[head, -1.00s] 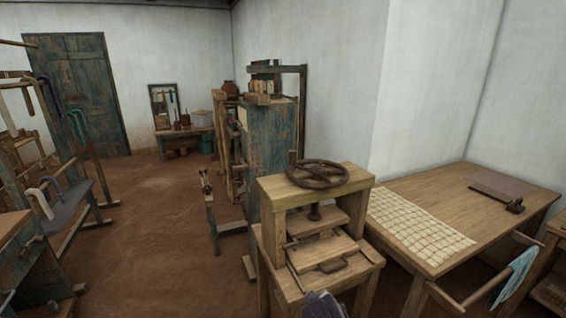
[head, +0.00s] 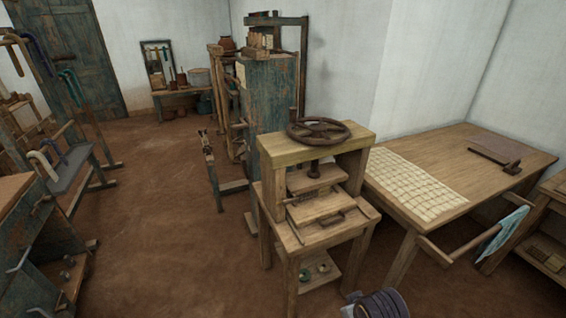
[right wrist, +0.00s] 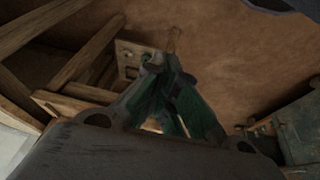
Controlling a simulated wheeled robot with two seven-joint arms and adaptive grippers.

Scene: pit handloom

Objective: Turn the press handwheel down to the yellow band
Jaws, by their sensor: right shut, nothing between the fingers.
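The press handwheel (head: 318,131) is a dark, spoked wheel lying flat above the pale wooden top beam of the press (head: 350,139). Its screw goes down through the beam to a wooden pressing plate (head: 316,179). A lower board with a handle (head: 322,212) lies under the plate. I cannot make out a yellow band on the screw. My right gripper (right wrist: 166,62) shows in the right wrist view with its dark green fingers together and empty, well away from the wheel. My left gripper is not in view.
A table (head: 450,155) with a gridded sheet (head: 418,184) stands right of the press, a cloth (head: 503,232) hanging on its front rail. A tall blue-green cabinet (head: 268,95) stands behind the press. Bare earth floor (head: 160,200) lies open to the left.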

